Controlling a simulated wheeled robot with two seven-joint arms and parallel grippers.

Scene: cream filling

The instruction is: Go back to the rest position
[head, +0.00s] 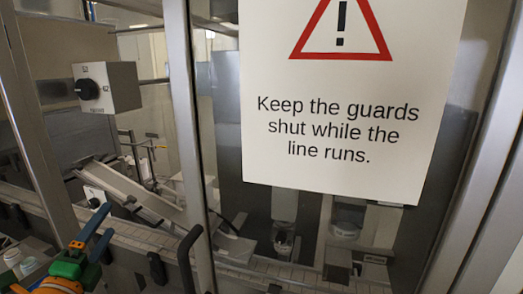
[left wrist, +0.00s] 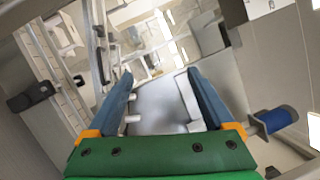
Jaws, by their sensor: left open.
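My left gripper (head: 108,219) shows at the lower left of the head view, with blue fingers on a green and orange body. In the left wrist view my left gripper (left wrist: 160,74) has its two fingers spread apart with nothing between them. Behind the fingers in that view is a grey metal surface. My right gripper is in neither view.
A clear guard panel with a warning sign (head: 330,130) fills the head view's middle and right. A black handle (head: 188,258) is right of my left gripper. A switch box (head: 105,88) and a conveyor (head: 150,238) lie at left. White tubs (head: 22,264) sit lower left.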

